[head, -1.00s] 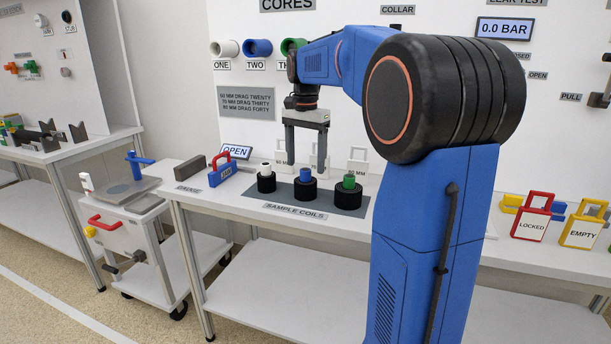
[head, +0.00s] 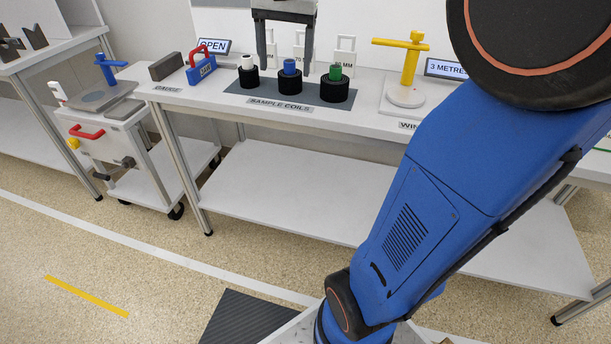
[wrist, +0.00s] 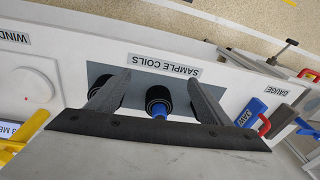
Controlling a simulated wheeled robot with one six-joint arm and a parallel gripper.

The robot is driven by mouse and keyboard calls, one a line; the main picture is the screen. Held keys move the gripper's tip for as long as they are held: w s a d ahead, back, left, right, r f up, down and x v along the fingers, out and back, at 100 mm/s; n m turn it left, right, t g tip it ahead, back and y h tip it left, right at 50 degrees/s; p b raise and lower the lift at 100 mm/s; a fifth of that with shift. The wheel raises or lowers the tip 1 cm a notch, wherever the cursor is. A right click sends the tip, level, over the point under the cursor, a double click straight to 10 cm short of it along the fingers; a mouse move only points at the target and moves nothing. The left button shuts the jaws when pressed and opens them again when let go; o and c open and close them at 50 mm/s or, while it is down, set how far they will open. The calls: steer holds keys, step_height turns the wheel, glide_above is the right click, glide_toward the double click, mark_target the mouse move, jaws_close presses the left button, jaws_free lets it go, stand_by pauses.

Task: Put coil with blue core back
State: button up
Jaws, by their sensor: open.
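The coil with the blue core (head: 290,83) stands upright on the grey mat (head: 234,87), between a coil with a white core (head: 248,78) and one with a green core (head: 335,90). In the wrist view the blue-core coil (wrist: 158,97) lies between the fingers. My gripper (head: 285,72) is open and empty above the row, one finger to each side of the blue core in the picture. In the wrist view my gripper (wrist: 158,76) partly hides the outer coils. Whether the fingertips reach down beside the blue core is hard to tell.
White tags stand behind the coils. A blue block with a red handle (head: 201,67) and a grey block (head: 166,67) stand to the left. A yellow post on a white base (head: 405,97) stands to the right. A trolley (head: 110,112) is beside the white table (head: 385,123).

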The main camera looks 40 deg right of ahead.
steer(key=s+a+f+n+t, duration=0.1)
steer(key=s+a+f+n, duration=0.3)
steer(key=s+f, duration=0.4)
steer(key=s+a+f+n+t, duration=0.2)
steer(key=s+a+f+n, duration=0.3)
steer(key=s+f, duration=0.4)
steer(key=s, duration=0.4)
steer(key=shift+f, duration=0.25)
steer(key=shift+s, duration=0.1)
